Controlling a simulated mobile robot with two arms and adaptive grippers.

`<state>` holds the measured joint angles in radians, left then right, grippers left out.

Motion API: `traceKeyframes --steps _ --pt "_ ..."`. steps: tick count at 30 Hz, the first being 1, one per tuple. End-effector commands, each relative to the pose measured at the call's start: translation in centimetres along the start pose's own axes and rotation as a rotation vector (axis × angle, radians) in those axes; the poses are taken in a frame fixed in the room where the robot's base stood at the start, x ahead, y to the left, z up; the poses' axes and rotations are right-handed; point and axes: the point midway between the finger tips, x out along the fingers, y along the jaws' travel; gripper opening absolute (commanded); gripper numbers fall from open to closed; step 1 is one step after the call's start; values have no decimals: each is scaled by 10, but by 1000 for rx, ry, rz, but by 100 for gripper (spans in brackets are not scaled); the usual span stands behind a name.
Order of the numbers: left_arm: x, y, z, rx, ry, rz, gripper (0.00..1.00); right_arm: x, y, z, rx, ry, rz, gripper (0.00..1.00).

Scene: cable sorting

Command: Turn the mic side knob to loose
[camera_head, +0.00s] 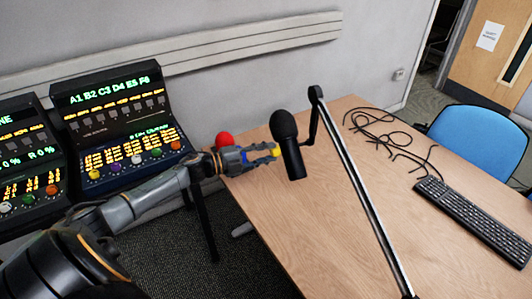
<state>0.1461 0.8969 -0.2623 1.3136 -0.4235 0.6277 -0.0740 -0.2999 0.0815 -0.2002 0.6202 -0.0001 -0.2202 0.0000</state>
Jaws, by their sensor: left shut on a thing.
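The black microphone (290,160) hangs from a boom arm (350,175) above the wooden table, its round foam head up. My left gripper (272,151) reaches in from the left and meets the mic's left side. It is shut on the small yellow side knob (276,149), which the fingers mostly hide. I cannot tell how far the knob is turned. My right gripper is out of view.
Two control consoles (115,95) with lit panels and coloured knobs stand at the left. A red ball-shaped thing (224,140) sits behind my left wrist. Loose black cables (385,135) and a keyboard (475,218) lie on the table (310,230). A blue chair (480,140) stands at the right.

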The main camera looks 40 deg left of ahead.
Motion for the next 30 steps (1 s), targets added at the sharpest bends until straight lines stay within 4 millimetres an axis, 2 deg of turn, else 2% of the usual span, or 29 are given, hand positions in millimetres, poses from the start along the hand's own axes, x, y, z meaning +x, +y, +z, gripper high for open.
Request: traceKeyframes --steps 5,6,9,20,26,30 --pt "0 0 1 2 -2 0 0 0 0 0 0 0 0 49" --pt "0 0 1 2 -2 0 36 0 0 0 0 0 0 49" --pt "0 0 1 2 -2 0 53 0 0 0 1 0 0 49" --pt "-3 0 0 2 -1 1 53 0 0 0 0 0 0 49" --pt "-26 1 0 2 -1 4 53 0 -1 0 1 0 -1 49" --pt "-51 2 0 1 -1 5 53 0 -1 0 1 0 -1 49"
